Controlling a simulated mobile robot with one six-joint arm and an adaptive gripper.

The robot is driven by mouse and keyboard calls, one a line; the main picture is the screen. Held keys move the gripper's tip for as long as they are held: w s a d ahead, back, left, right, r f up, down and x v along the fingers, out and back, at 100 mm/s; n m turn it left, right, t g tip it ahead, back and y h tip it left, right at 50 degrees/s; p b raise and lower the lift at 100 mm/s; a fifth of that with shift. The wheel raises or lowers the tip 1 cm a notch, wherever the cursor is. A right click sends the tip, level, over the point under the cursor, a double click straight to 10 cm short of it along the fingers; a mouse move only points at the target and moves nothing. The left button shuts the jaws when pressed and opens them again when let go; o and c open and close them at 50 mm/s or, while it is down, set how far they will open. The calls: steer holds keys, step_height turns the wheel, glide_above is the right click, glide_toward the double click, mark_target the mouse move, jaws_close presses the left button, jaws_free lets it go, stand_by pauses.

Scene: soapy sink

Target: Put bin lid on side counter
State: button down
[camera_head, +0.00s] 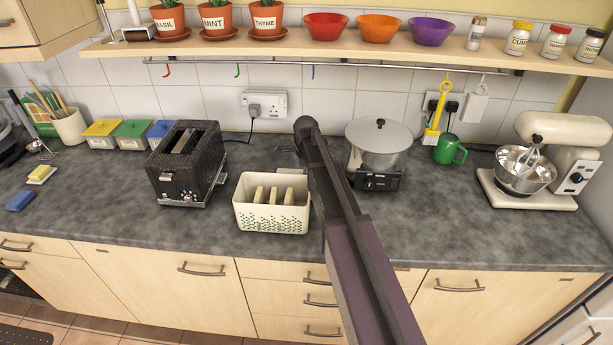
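A cream bin (272,218) with a green pattern stands open on the grey counter (225,238), with several bread slices (273,196) upright in it. I cannot make out a separate bin lid. My dark arm crosses the middle of the view, just right of the bin, and hides part of the counter behind it. My gripper cannot be seen. I cannot tell which stretch of worktop is the side counter.
A black toaster (187,163) stands left of the bin. A lidded steel cooker (378,150), green mug (450,150) and cream mixer (545,160) stand to the right. A shelf (285,47) with pots and bowls runs above. The counter's front right is clear.

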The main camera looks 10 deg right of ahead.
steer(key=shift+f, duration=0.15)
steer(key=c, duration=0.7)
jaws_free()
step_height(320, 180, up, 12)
steer(key=p, duration=1.2)
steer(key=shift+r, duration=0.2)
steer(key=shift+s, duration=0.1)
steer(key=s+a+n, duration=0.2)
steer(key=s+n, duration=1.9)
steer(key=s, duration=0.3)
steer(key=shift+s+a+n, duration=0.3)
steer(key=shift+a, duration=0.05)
